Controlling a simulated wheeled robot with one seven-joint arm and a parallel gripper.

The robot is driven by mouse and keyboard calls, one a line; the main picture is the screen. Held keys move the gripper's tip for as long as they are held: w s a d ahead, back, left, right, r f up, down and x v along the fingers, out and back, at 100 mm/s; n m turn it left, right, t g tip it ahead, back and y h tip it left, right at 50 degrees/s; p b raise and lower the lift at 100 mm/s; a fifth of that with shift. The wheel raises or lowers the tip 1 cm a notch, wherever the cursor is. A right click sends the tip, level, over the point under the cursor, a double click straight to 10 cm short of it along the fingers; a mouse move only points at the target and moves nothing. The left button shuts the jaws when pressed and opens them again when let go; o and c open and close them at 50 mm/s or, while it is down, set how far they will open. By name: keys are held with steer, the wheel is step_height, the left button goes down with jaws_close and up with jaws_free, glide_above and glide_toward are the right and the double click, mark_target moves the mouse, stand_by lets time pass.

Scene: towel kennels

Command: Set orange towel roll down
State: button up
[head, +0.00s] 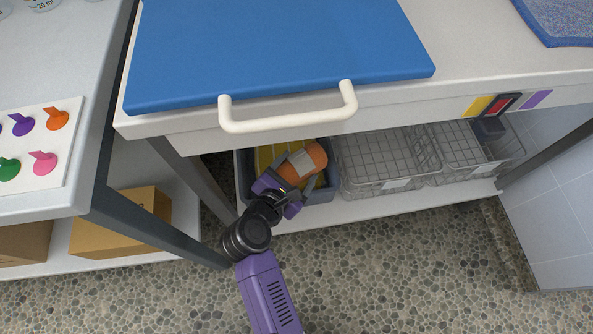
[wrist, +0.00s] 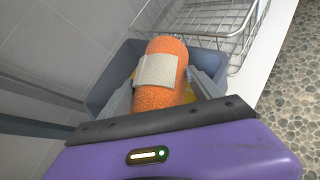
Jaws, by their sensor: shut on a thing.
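The orange towel roll (head: 305,162) has a pale band around its middle. My gripper (head: 296,175) is shut on it, with a finger on each side. In the head view the roll is over the grey bin (head: 243,172) on the low shelf under the table. The wrist view shows the roll (wrist: 162,92) lengthwise between the fingers, with the grey bin (wrist: 100,88) around and beneath it. Something yellow (head: 266,157) lies in the bin, partly hidden by the roll and gripper. I cannot tell whether the roll touches it.
Wire baskets (head: 385,158) stand right of the bin on the shelf (head: 400,205). The tabletop with a blue mat (head: 280,45) and white handle (head: 290,123) overhangs the bin. Dark table legs (head: 190,178) stand to the left, with cardboard boxes (head: 115,222) beyond.

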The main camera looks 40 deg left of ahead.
steer(key=shift+f, duration=0.35)
steer(key=shift+f, duration=0.2)
steer(key=o, duration=1.9)
steer(key=shift+c, duration=0.2)
steer(key=shift+r, duration=0.5)
steer(key=p+v, duration=0.4)
steer(key=v, duration=0.8)
steer(key=shift+r+p, duration=0.15)
steer(key=shift+p, duration=0.15)
